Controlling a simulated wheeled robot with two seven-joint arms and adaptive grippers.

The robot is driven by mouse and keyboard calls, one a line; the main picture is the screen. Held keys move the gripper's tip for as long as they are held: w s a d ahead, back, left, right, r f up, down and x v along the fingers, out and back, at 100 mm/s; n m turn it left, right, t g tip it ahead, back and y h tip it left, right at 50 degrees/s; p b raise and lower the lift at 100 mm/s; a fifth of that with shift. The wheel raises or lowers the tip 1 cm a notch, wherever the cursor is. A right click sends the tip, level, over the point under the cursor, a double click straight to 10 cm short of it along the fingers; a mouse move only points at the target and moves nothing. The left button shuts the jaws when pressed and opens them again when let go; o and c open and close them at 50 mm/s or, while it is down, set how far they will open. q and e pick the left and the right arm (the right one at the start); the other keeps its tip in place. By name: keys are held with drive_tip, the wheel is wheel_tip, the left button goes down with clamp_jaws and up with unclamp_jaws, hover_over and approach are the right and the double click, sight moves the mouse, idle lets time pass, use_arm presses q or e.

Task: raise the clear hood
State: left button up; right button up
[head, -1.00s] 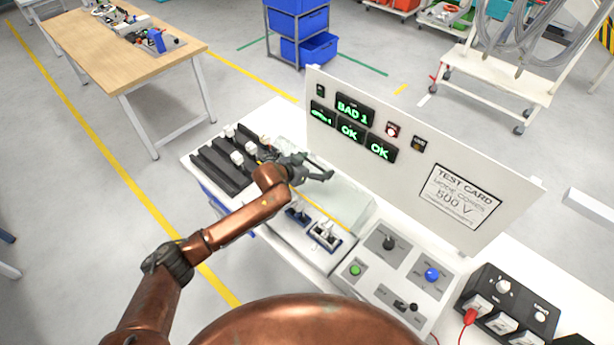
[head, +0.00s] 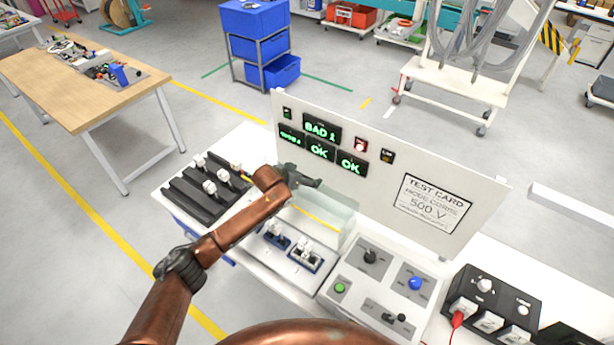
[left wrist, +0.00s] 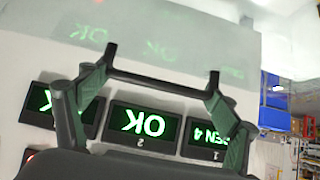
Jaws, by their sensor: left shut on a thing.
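The clear hood (head: 335,216) is a see-through pale pane over the test bay in front of the upright panel. It looks tilted up, with its front edge above the bench; its exact angle is hard to tell. My left gripper (head: 308,182) is at the hood's upper edge, close to the panel. My right gripper is out of view.
The white panel (head: 340,115) shows BAD 1 and OK displays and a test card (head: 434,203). Two small fixtures (head: 303,254) sit below the hood. A black slotted rack (head: 205,190) is left; a control plate (head: 380,280) and black socket box (head: 492,305) are right.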

use_arm(q)
drive_tip(key=shift+f, duration=0.15)
drive_tip(key=o, duration=1.7)
drive_tip(key=shift+s+a+r, duration=0.15)
drive_tip(key=shift+r, duration=0.05)
drive_tip(key=v, duration=1.1)
drive_tip(key=shift+s+a+r, duration=0.1)
drive_tip(key=shift+s+r, duration=0.15)
